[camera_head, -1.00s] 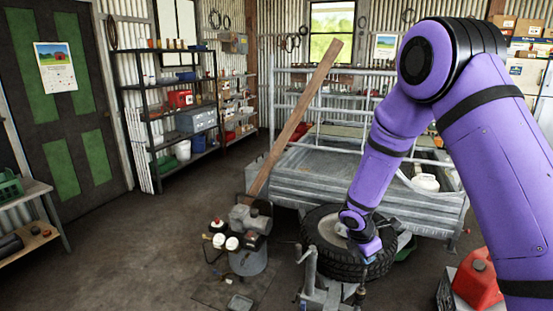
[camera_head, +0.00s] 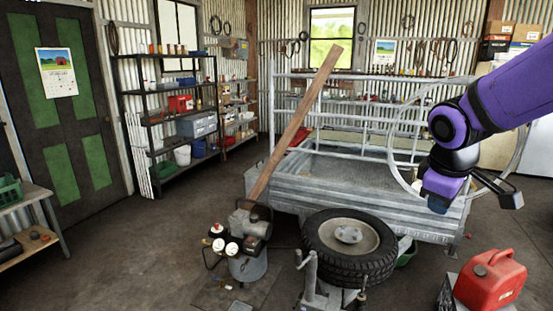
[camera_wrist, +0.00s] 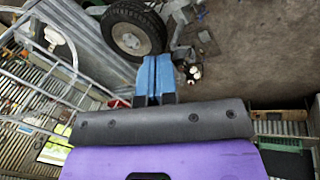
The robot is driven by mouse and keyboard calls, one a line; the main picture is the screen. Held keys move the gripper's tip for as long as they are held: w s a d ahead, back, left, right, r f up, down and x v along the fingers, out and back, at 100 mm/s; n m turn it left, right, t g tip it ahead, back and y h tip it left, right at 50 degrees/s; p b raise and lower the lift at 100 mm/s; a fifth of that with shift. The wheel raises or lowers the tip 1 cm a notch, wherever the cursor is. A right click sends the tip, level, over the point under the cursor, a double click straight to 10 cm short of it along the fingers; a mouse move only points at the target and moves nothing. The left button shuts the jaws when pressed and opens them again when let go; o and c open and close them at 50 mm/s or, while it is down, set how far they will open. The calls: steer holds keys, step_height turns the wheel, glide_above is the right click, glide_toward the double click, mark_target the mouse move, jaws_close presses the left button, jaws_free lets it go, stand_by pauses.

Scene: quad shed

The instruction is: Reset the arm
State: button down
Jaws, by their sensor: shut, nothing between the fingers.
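My purple arm (camera_head: 520,85) reaches in from the right edge in the head view.
A tyre (camera_head: 349,240) lies in front of the trailer (camera_head: 370,205), and a red fuel can (camera_head: 490,280) stands to its right. A compressor (camera_head: 243,245) stands left of the tyre. A plank (camera_head: 300,120) leans on the trailer. Floor at the left is clear.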

steer(key=s+r+m+t+y, duration=0.1)
steer(key=s+r+m, duration=0.2)
steer(key=s, duration=0.5)
steer(key=s+r+m+t+y, duration=0.1)
steer(key=s+r+m, duration=0.2)
steer(key=s, duration=0.6)
steer(key=shift+a+r+m, duration=0.3)
steer(key=shift+a+m, duration=0.15)
steer(key=shift+m, duration=0.55)
steer(key=c, duration=1.8)
jaws_free()
steer(key=shift+w, duration=0.1)
